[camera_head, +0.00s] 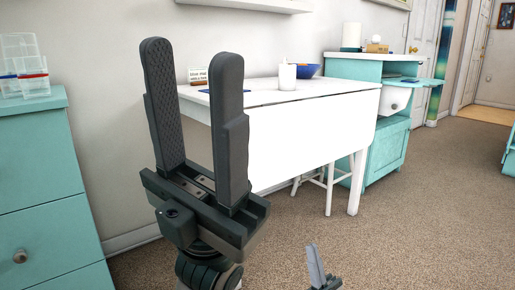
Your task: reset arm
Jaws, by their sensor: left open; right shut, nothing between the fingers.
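My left gripper (193,62) stands large in the foreground, left of centre, pointing upward. Its two dark fingers are spread apart with nothing between them. My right gripper (315,264) shows small at the bottom edge, right of centre. Its fingers are together and hold nothing; the rest of that arm is out of frame. Both grippers are in the air and apart from the furniture.
A teal dresser (40,190) is at left, a teal cabinet (385,150) at back right. Carpet (430,220) is clear at right.

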